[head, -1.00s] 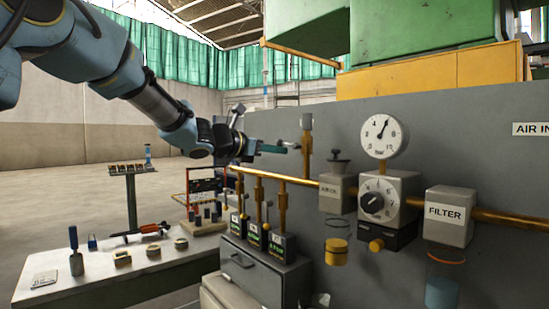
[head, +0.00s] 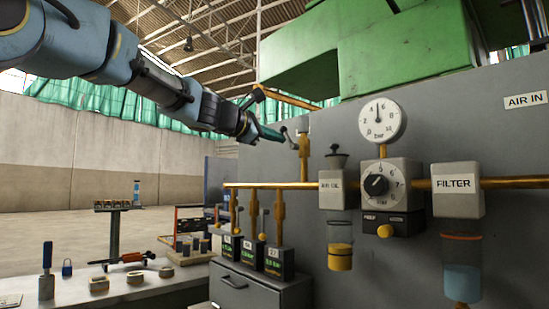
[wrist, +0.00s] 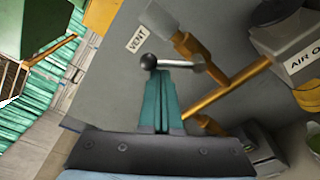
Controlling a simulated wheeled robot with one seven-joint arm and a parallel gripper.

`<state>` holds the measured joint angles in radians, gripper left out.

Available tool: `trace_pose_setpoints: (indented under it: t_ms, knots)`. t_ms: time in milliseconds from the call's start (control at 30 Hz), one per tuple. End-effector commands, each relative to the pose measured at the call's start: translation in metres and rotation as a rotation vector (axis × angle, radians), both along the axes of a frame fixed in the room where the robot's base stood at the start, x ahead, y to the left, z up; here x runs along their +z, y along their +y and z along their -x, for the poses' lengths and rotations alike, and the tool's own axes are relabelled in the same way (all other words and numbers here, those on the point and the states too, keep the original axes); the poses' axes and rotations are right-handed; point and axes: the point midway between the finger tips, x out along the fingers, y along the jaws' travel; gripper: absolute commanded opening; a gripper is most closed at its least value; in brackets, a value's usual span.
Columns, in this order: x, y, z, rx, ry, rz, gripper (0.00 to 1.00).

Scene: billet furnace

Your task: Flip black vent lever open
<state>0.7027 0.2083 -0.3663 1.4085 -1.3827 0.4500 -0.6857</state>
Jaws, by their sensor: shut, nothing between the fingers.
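The vent lever (wrist: 182,64) is a short metal rod with a black ball knob at its left end, beside the VENT label. It joins a grey-topped brass fitting (wrist: 187,42) on a branch of the brass pipe. In the head view, the lever (head: 289,137) shows small at the top of the upright vent pipe (head: 304,160). My gripper (wrist: 163,72) has teal fingers, shut together and empty. Their tips are right at the lever, just below the knob and rod in the wrist view; I cannot tell if they touch. The gripper also shows in the head view (head: 277,135).
A pressure gauge (head: 382,119), a regulator (head: 384,186), an AIR OIL unit (head: 338,188) and a FILTER unit (head: 457,191) sit along the pipe to the right. Several small valves stand below left, above a grey drawer cabinet (head: 245,290). A workbench with tools is at lower left.

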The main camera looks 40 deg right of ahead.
Motion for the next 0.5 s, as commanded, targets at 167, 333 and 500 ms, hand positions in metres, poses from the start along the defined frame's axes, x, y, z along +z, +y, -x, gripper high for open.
trace_pose_setpoints:
  t_ms: [167,333,500]
  knots:
    - [0.001,0.000,0.006,0.000,-0.170,0.013,0.00]
    - [0.006,0.000,0.012,-0.001,-0.322,0.020,0.00]
    - [0.010,0.001,0.017,0.000,-0.451,0.027,0.00]
